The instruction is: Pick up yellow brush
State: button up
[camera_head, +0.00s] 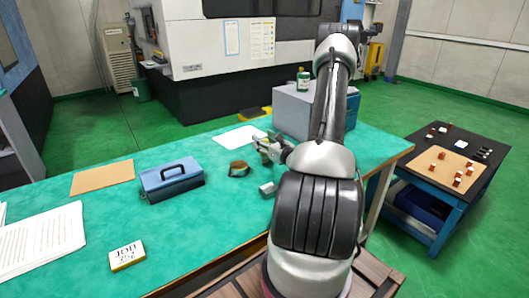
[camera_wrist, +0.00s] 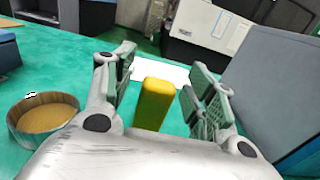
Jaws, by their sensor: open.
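The yellow brush (camera_wrist: 154,103) shows in the wrist view as a yellow block-shaped body between the two fingers of my gripper (camera_wrist: 158,92). Green table shows on either side of it, and the fingers look apart from it. Its lower end is hidden behind my gripper's body. In the head view my gripper (camera_head: 270,150) is low over the green table (camera_head: 215,225), and I cannot make out the brush there. My gripper is open.
A round brown container (camera_wrist: 44,118) stands left of my gripper. A blue toolbox (camera_head: 172,183) sits farther left. A grey box (camera_head: 295,110) stands close behind on the right. A white sheet (camera_head: 238,137) lies behind my gripper.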

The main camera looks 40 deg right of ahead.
jog(key=c, duration=1.1)
notch_tip(320, 180, up, 10)
